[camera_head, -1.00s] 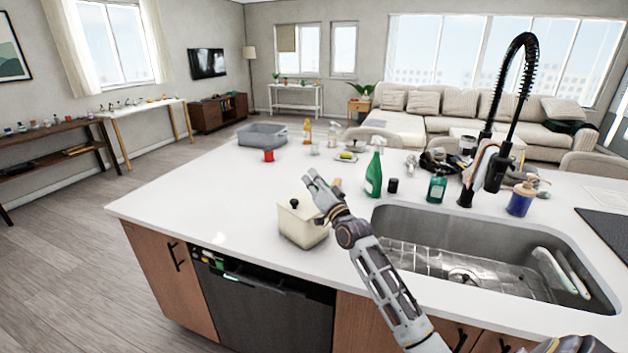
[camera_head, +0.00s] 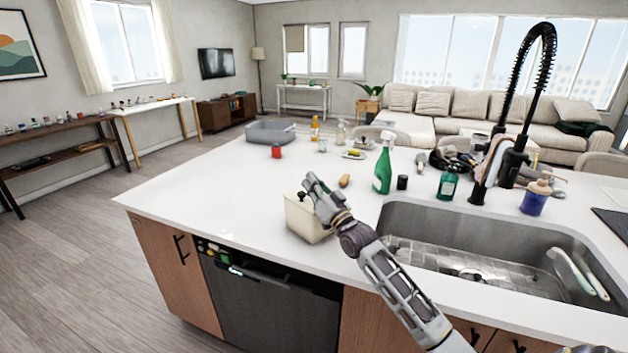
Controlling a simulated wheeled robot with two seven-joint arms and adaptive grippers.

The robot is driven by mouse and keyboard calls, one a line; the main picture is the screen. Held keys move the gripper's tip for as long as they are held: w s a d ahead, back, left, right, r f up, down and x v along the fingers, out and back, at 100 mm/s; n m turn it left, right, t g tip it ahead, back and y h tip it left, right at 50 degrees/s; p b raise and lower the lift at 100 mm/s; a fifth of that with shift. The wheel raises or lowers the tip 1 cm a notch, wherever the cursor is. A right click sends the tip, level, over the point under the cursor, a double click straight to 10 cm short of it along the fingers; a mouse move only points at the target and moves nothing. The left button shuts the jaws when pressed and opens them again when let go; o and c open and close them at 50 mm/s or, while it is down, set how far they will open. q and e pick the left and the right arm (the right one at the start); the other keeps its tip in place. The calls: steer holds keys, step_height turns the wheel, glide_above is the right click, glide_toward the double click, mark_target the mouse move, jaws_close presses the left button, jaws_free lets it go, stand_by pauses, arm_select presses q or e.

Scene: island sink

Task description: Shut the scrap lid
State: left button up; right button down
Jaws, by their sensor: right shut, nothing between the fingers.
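The scrap bin is a cream box (camera_head: 306,224) on the island's white top, left of the sink. Its lid appears to lie flat on it, with a small dark knob (camera_head: 302,196) showing near the left of the fingers. My right gripper (camera_head: 316,186) is shut and empty, at the top right side of the box. It covers part of the lid, so I cannot tell whether it touches it or whether the lid is fully seated. My left gripper is not in view.
A yellow-brown item (camera_head: 344,181) lies just behind the gripper. A green spray bottle (camera_head: 383,168) and a small black jar (camera_head: 402,182) stand to the right. The steel sink (camera_head: 470,235) is at the right. The counter left of the box is clear.

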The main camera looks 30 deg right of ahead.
mark_target(307, 205)
steer(key=shift+s+a+f+n+y+b, duration=0.15)
steer(key=shift+a+f+n+y+b, duration=0.3)
steer(key=shift+f+n, duration=0.45)
steer(key=shift+s+a+f, duration=0.1)
steer(key=shift+a+f, duration=0.2)
steer(key=shift+a, duration=0.05)
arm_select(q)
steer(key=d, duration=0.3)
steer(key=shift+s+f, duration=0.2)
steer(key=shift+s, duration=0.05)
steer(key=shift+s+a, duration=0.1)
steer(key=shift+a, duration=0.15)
arm_select(e)
steer(key=shift+f, duration=0.1)
